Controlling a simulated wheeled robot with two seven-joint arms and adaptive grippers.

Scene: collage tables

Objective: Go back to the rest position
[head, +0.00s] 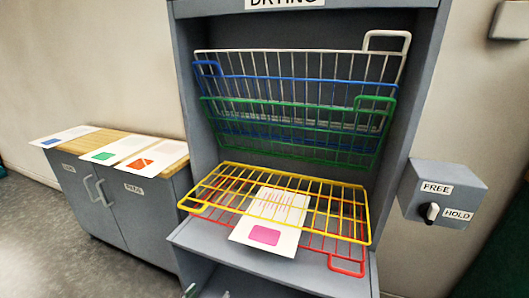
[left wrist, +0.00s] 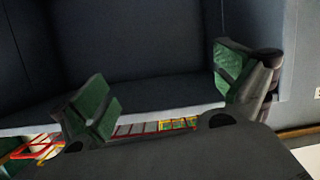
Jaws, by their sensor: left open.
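My left gripper (left wrist: 160,92) shows in the left wrist view with its two green-padded fingers spread wide and nothing between them. Part of the red and yellow racks shows behind and below the fingers. In the head view no gripper can be made out clearly; a small grey piece at the bottom edge is too cut off to identify. My right gripper is in neither view. The drying cabinet (head: 427,75) has its yellow rack (head: 349,187) and red rack (head: 346,270) lowered. A white sheet with a magenta patch (head: 265,236) lies under the yellow wires.
White (head: 386,34), blue (head: 207,66) and green (head: 375,99) racks are tilted up at the cabinet's back. A low cupboard (head: 148,205) at left bears three sheets with blue, green and orange patches. A FREE/HOLD switch box (head: 455,187) is at right.

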